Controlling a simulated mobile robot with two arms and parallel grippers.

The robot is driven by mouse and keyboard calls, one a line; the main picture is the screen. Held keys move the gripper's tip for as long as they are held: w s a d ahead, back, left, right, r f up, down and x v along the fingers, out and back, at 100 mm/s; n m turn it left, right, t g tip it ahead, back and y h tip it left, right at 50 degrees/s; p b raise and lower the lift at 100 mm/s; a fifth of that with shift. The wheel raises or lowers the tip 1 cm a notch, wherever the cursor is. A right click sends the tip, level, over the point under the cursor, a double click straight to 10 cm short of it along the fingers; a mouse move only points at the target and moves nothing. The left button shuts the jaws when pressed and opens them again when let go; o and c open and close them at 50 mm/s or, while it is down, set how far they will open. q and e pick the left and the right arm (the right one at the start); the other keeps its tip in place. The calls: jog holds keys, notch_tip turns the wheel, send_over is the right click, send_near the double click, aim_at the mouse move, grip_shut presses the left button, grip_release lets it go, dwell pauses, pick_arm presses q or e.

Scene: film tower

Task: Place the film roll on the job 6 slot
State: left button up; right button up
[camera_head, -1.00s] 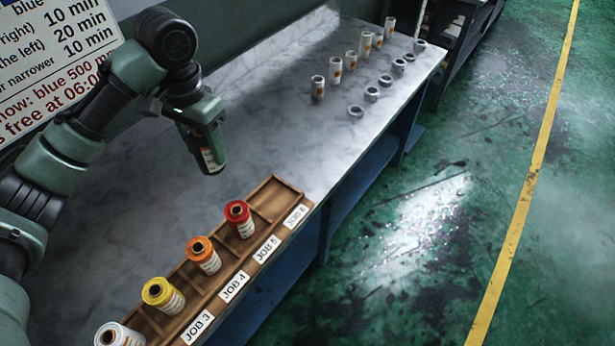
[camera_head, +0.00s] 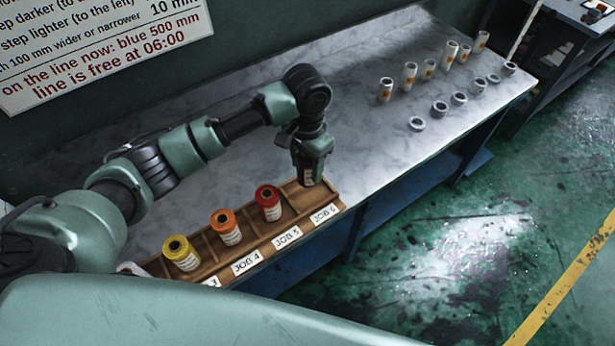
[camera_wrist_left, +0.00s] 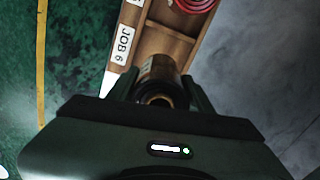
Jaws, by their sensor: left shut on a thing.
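My left gripper (camera_head: 309,176) is shut on a film roll and points down at the far right end of the wooden rack (camera_head: 205,262). The film roll (camera_wrist_left: 160,71) sits between the two fingers in the left wrist view, with its brown core facing the camera. Its colour is hard to tell. The roll is over or in the slot by the JOB 6 label (camera_head: 324,213); whether its base touches the slot is hidden. The JOB 6 label (camera_wrist_left: 123,43) also shows beside the roll in the left wrist view. My right gripper is not in view.
A red roll (camera_head: 268,203), an orange roll (camera_head: 226,227) and a yellow roll (camera_head: 181,253) stand in neighbouring slots. Several white rolls (camera_head: 410,75) and grey rings (camera_head: 439,108) stand at the bench's far end. The middle of the bench (camera_head: 365,150) is clear.

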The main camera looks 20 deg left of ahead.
aim_at(307, 179)
pick_arm(q)
jog(key=shift+f, duration=0.9)
jog(key=shift+f+p, duration=0.3)
jog(key=shift+f, duration=1.95)
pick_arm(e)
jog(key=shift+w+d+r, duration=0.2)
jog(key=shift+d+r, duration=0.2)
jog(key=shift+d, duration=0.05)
pick_arm(q)
jog(key=shift+f, duration=0.15)
jog(key=o, duration=1.5)
jog(key=shift+o, duration=0.2)
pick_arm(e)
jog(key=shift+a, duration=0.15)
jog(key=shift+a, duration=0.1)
pick_arm(q)
jog(key=shift+r, duration=0.4)
notch_tip(307, 179, up, 12)
jog(key=shift+f+b, duration=0.2)
jog(key=shift+b, duration=0.5)
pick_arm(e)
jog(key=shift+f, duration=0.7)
